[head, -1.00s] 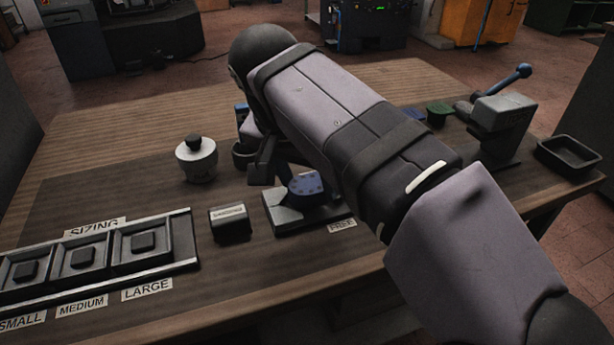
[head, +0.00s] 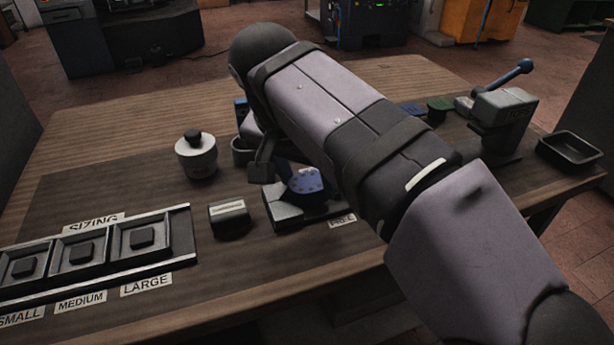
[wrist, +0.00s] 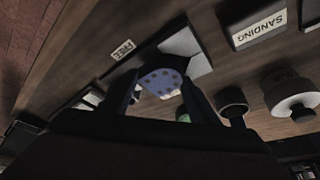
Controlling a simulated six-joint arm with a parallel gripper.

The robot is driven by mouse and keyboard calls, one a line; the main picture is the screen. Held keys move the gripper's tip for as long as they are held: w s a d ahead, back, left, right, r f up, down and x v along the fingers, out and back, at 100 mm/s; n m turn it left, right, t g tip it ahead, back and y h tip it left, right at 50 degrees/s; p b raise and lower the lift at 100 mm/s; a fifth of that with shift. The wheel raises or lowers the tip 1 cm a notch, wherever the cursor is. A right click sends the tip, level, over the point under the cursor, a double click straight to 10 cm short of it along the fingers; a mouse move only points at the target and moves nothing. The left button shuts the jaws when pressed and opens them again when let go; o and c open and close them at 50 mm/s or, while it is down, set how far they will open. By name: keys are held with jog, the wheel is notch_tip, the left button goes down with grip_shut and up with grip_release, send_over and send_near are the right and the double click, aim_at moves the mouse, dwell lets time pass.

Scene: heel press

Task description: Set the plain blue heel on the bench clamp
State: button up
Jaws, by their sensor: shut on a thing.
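A blue heel with a dotted top face (head: 306,181) is held by my gripper (wrist: 160,90); its dark spots also show in the wrist view (wrist: 162,80). My gripper is shut on it, with one finger on each side in the wrist view. The heel is directly over or at a dark fixture with a grey block (head: 283,208), labelled FREE; I cannot tell whether they touch. This fixture seems to be the bench clamp. Another flat blue piece (head: 411,108) lies behind my arm. My arm hides part of the fixture.
A dark block (head: 229,219), labelled SANDING in the wrist view, stands left of the fixture. Further left is the sizing tray (head: 190,250). A white round pot (head: 196,156), a green piece (head: 439,108), a lever press (head: 502,125) and a black tray (head: 570,153) stand around.

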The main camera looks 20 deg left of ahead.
jog(key=shift+f, duration=0.25)
jog(key=o, duration=1.4)
jog(key=shift+d, duration=0.1)
jog(key=shift+c, duration=0.2)
jog(key=shift+s, duration=0.1)
jog(key=shift+s+a+r, duration=0.1)
jog(key=shift+a+r, duration=0.1)
jog(key=shift+r, duration=0.3)
jog(key=p+v, duration=0.2)
jog(key=v, duration=0.4)
jog(key=shift+d+r+p, duration=0.2)
jog(key=shift+d+p, duration=0.15)
jog(key=shift+s, duration=0.1)
